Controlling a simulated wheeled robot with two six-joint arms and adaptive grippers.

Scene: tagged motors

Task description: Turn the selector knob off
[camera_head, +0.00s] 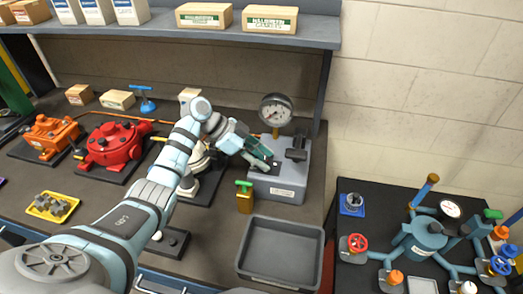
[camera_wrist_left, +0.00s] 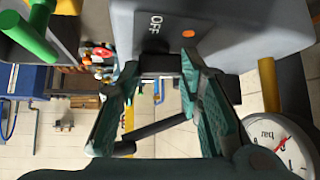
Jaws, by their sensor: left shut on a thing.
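The selector knob (camera_wrist_left: 160,66) is a dark block on a grey box, close to a printed OFF label and an orange dot in the left wrist view. My left gripper (camera_wrist_left: 161,72) has its green-padded fingers on either side of the knob and is shut on it. In the head view, the grey box (camera_head: 290,182) stands at the right end of the bench, and my left gripper (camera_head: 268,162) reaches its upper left part. The fingers mostly hide the knob there, so I cannot read its setting. My right gripper is not in view.
A dial gauge (camera_head: 276,110) rises behind the box, beside a black block (camera_head: 296,149). A yellow padlock-like block with a green handle (camera_head: 244,196) stands in front, near an empty grey tray (camera_head: 280,250). A red motor (camera_head: 112,146) is left. A shelf (camera_head: 180,30) hangs above.

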